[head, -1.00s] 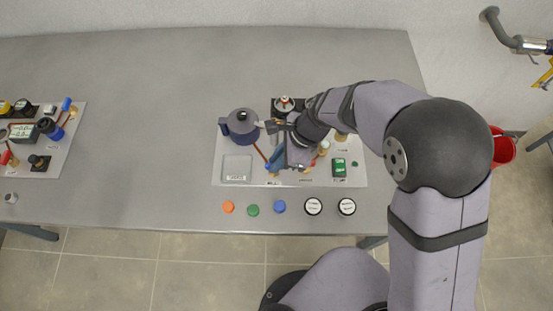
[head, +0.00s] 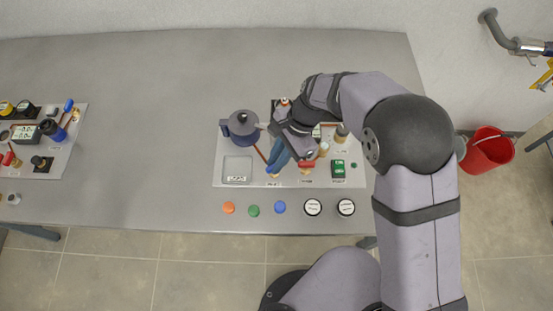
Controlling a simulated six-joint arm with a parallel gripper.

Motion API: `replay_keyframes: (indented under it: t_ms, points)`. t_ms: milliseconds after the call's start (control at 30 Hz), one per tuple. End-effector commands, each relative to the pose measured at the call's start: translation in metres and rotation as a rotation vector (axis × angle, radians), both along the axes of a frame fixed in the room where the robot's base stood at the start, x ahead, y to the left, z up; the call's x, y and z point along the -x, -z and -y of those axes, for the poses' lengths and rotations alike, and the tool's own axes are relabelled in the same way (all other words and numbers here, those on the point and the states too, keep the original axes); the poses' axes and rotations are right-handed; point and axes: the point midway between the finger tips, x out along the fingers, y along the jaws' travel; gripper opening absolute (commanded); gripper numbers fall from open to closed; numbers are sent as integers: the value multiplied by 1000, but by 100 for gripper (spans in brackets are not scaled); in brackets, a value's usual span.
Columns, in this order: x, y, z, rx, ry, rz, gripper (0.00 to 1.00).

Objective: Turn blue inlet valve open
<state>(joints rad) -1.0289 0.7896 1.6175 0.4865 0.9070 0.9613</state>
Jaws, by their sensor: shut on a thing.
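The blue inlet valve's handle (head: 276,158) shows as a slanted blue shape on the front middle of the grey panel (head: 217,175). It slopes from upper right to lower left. My gripper (head: 281,152) is low over the panel, shut on the blue handle. The fingertips are small and partly hidden by the wrist, so the exact contact is hard to see. The valve body is mostly hidden. A thin brown-red pipe runs from the dark pot-like pump (head: 241,126) toward the valve.
A red part (head: 307,164) and a green module (head: 338,168) stand just right of my gripper. Coloured buttons (head: 253,210) and two round white-faced dials (head: 313,207) line the table's front edge. Another panel (head: 70,150) is at far left. The table between the panels is clear.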

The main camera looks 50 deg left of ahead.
Motion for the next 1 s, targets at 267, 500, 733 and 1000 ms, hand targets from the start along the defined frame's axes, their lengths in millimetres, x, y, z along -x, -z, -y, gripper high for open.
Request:
replay_keyframes:
  t_ms: [267, 500, 733, 1000]
  points:
    - [0, 0, -4, -2, -264, 0, 0]
    - [1, 0, -5, -2, -493, -1, 0]
    - [1, 0, -7, -1, -708, 0, 0]
    - [2, -1, -8, -2, -916, 1, 0]
